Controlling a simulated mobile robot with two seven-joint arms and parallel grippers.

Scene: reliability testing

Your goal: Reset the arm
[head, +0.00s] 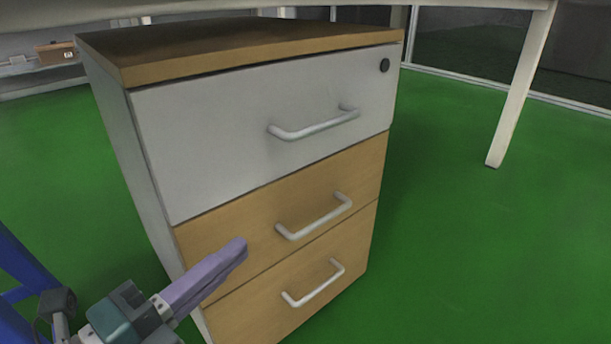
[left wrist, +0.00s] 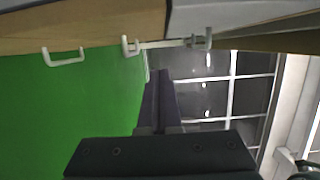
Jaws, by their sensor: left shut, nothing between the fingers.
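My left gripper (head: 240,247) comes in from the lower left in the head view, its purple fingers shut with nothing between them. It is in front of the left part of the drawer cabinet (head: 235,115), near the middle wooden drawer; I cannot tell whether it touches. In the left wrist view the shut fingers (left wrist: 160,75) point past the cabinet's handles. My right gripper is not in view.
The cabinet has a white top drawer and two wooden drawers, all shut, with handles (head: 315,124). A white table leg (head: 520,90) stands at the right. The green floor (head: 470,230) is clear on the right.

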